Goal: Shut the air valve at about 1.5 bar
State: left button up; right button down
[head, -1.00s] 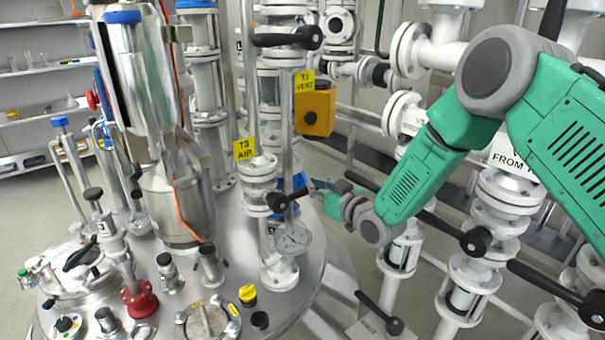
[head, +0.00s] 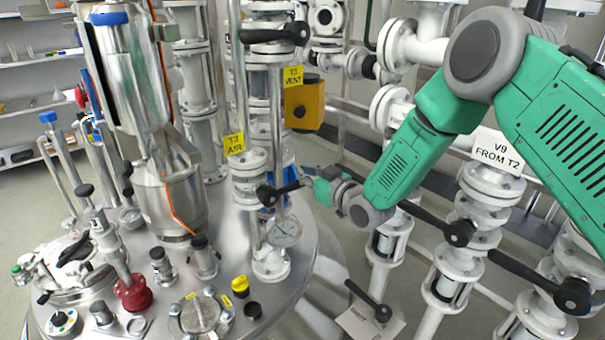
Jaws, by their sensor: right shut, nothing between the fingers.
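The air valve has a black lever handle (head: 280,192) on the pipe below the yellow "T3 AIR" label (head: 234,144). The lever points right and slightly up. A round pressure gauge (head: 284,232) with a pale dial sits just below it; its reading is too small to tell. My right gripper (head: 309,184) comes in from the right, with its fingertips close to the lever's free end. It is shut with nothing in it; I cannot tell whether it touches the lever. My left gripper is out of view.
A yellow box (head: 304,105) and the "T3 VENT" label (head: 293,77) are above. Another black lever (head: 275,34) is higher up. White flanged pipes with black levers (head: 437,228) stand right, under my arm. The steel vessel lid (head: 225,295) lies below.

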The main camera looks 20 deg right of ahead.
jog(key=r+v, duration=0.1)
jog(key=v, duration=0.9)
jog(key=s+f+m+g+h, duration=0.3)
jog(key=s+f+g, duration=0.6)
jog(key=s+f, duration=1.05)
jog(key=s+d+f+g+h, duration=0.1)
jog(key=s+f+g, duration=0.2)
jog(key=s, duration=0.7)
jog(key=s+d+f+m+g+h, duration=0.1)
jog(key=s+f+g, duration=0.2)
jog(key=s, duration=0.7)
jog(key=shift+g+h+p, duration=0.3)
jog(key=shift+h+p, duration=0.1)
jog(key=c, duration=2.2)
grip_release()
jog(key=shift+w+a, duration=0.1)
